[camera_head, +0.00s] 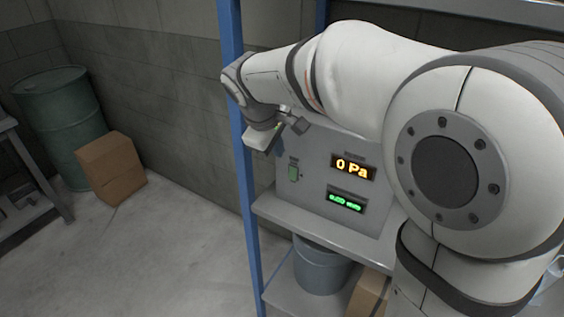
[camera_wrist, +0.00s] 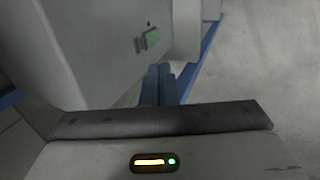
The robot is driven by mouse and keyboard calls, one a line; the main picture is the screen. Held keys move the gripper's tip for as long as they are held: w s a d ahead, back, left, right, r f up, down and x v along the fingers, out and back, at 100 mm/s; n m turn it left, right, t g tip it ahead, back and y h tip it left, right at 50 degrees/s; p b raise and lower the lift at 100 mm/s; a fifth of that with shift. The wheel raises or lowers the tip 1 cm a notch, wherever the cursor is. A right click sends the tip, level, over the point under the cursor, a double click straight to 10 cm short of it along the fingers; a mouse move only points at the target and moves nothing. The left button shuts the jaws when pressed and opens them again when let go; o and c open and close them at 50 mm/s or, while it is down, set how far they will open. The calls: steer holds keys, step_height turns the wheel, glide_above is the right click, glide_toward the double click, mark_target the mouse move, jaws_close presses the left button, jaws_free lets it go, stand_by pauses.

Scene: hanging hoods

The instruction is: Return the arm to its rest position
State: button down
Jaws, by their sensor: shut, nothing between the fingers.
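My arm reaches from the right across the head view, with my gripper (camera_head: 279,146) at its end, in front of the upper left part of a grey control box (camera_head: 315,165). In the wrist view the two dark blue fingers of my gripper (camera_wrist: 158,84) are together, with nothing between them. I cannot tell the exact gap between the fingers and the box.
The box has an orange display (camera_head: 352,167) reading "0 Pa" and a green display (camera_head: 345,201). It stands on a grey shelf (camera_head: 320,233) with a blue post (camera_head: 243,160) at its left. A bucket (camera_head: 320,270) is below. A green drum (camera_head: 60,115) and cardboard box (camera_head: 110,168) stand left; floor between is clear.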

steer(key=shift+s+r, duration=0.1)
steer(key=shift+r, duration=0.75)
steer(key=s+d+f+m+y, duration=0.1)
steer(key=s+d+f+m, duration=0.1)
steer(key=s, duration=0.5)
steer(key=s+d+f+m+y, duration=0.1)
steer(key=s+d+f+m, duration=0.2)
steer(key=s+d+m, duration=0.2)
steer(key=s+d+f+m+g, duration=0.1)
steer(key=s+d+m, duration=0.3)
steer(key=s, duration=0.5)
steer(key=shift+d+f+y, duration=0.4)
steer(key=shift+d+f, duration=0.45)
steer(key=shift+d, duration=0.3)
steer(key=shift+d, duration=0.1)
